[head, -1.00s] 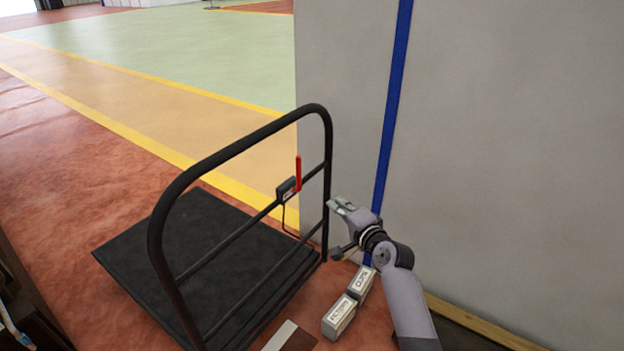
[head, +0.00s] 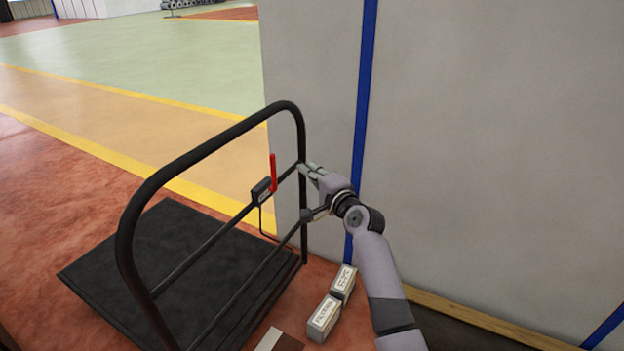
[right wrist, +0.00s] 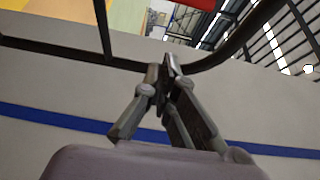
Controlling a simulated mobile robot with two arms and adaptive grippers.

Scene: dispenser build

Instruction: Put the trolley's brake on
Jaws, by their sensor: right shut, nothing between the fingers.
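The trolley (head: 130,262) has a flat black deck and a black tubular handle frame (head: 203,150). On the frame's upper crossbar sits a dark brake box (head: 262,191) with a red lever (head: 273,172) standing upright and a cable running down. My right gripper (head: 308,169) is shut and empty, at the frame's right upright, a little right of the red lever. I cannot tell if it touches the upright. In the right wrist view its fingertips (right wrist: 163,62) are together near the dark tubes. A red strip at that view's top edge may be the lever. My left gripper is not in view.
Two small labelled boxes (head: 324,318) stand on the floor right of the trolley, below my right arm. A grey wall (head: 480,150) with a blue stripe (head: 361,120) rises close behind the arm. Open floor (head: 110,110) lies beyond the trolley.

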